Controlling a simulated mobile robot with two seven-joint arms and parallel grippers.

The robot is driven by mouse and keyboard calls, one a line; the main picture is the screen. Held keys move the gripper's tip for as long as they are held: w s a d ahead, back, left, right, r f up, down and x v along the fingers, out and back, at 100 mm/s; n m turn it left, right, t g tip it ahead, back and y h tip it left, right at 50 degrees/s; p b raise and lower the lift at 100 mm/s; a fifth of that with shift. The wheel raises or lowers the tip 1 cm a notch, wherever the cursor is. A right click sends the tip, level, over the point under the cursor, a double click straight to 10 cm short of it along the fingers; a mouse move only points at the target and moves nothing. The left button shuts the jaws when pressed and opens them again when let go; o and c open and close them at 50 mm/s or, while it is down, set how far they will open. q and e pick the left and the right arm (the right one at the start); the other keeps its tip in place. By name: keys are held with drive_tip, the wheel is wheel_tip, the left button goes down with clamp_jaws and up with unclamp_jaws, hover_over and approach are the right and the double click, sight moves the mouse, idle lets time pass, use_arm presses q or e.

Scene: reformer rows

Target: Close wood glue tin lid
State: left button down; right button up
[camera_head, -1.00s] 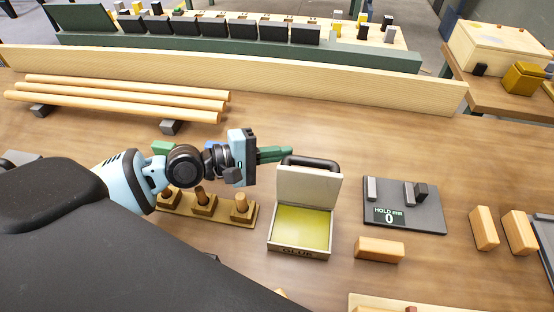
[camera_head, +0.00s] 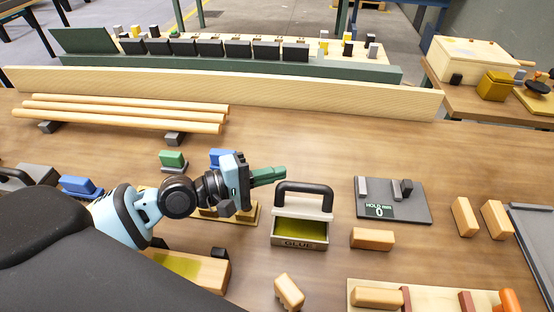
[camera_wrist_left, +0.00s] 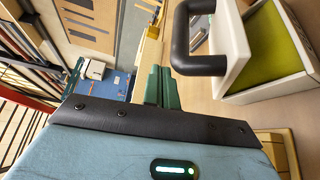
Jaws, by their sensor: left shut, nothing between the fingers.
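The wood glue tin (camera_head: 297,243), a pale box marked GLUE, stands on the bench with yellow-green glue (camera_head: 300,230) showing inside. Its pale lid (camera_head: 305,206) is hinged at the back and is partly open, leaning forward over the tin, with a black bar handle (camera_head: 304,187) on its outer side. My left gripper (camera_head: 282,173) is shut and empty, its green fingers just behind and left of the handle. In the left wrist view the fingers (camera_wrist_left: 161,88) are together beside the handle (camera_wrist_left: 182,40); whether they touch it I cannot tell. My right gripper is not in view.
An orange-brown block (camera_head: 372,238) lies right of the tin, near a dark plate marked HOLD (camera_head: 410,210). A wooden rack (camera_head: 250,214) stands close on the left, under my left arm. Long wooden rods (camera_head: 130,112) lie at the back left. Bare bench lies behind the tin.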

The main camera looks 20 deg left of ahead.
use_arm(q)
drive_tip(key=shift+w+f, duration=0.1)
drive_tip(key=shift+w, duration=0.15)
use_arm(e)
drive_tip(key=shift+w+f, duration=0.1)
use_arm(q)
drive_tip(key=shift+s+a, duration=0.1)
drive_tip(key=b+v, duration=0.1)
drive_tip(key=v, duration=0.1)
drive_tip(key=b+v, duration=0.2)
drive_tip(key=v, duration=0.1)
drive_tip(key=shift+s+a+f, duration=0.25)
drive_tip(key=shift+a+f, duration=0.05)
drive_tip(key=shift+a, duration=0.05)
drive_tip(key=shift+s+a+b, duration=0.3)
drive_tip(key=shift+a+b, duration=0.25)
drive_tip(key=shift+b, duration=0.2)
drive_tip(key=shift+s+r+b, duration=0.4)
drive_tip(key=shift+r+b, duration=0.05)
drive_tip(key=shift+b, duration=0.2)
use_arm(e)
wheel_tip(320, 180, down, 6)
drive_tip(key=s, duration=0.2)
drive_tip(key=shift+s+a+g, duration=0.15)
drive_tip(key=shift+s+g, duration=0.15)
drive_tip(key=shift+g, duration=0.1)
use_arm(q)
drive_tip(key=shift+r, duration=0.1)
